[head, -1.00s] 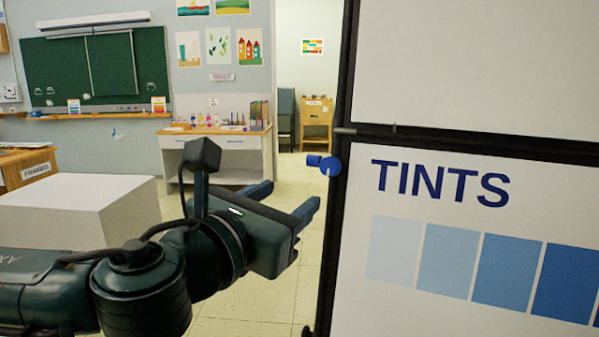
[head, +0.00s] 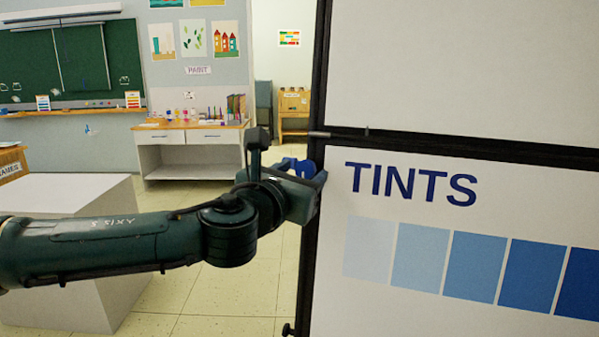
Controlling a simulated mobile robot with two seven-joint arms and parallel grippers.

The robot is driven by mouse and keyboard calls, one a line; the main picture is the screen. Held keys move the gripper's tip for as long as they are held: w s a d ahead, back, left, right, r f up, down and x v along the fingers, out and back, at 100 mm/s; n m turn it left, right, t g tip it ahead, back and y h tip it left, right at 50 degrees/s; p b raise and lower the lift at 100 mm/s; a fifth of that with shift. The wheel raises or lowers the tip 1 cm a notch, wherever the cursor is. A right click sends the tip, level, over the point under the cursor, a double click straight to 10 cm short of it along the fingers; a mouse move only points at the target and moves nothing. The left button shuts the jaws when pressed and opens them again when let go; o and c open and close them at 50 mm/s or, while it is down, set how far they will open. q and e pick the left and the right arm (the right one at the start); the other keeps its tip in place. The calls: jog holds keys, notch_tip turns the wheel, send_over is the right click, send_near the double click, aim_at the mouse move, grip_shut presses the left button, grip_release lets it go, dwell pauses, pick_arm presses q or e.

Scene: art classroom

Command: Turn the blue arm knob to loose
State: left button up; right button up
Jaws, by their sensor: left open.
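The blue arm knob (head: 304,168) is on the left edge post of the black-framed "TINTS" board. Part of it is hidden by my left gripper (head: 303,171). My left gripper is open, with its fingers at the knob, one on the far side and one on the near side as seen here. I cannot tell whether the fingers touch the knob. The pointing of the knob's lever is hard to make out. My right gripper is not in view.
The white "TINTS" board (head: 412,236) with its black frame fills the right side. A white block (head: 60,240) stands at the left under my left arm. A white desk (head: 190,140) with art supplies stands at the back. The floor between is clear.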

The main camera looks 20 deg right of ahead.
pick_arm(q)
jog(key=shift+c, duration=0.2)
jog(key=c, duration=0.9)
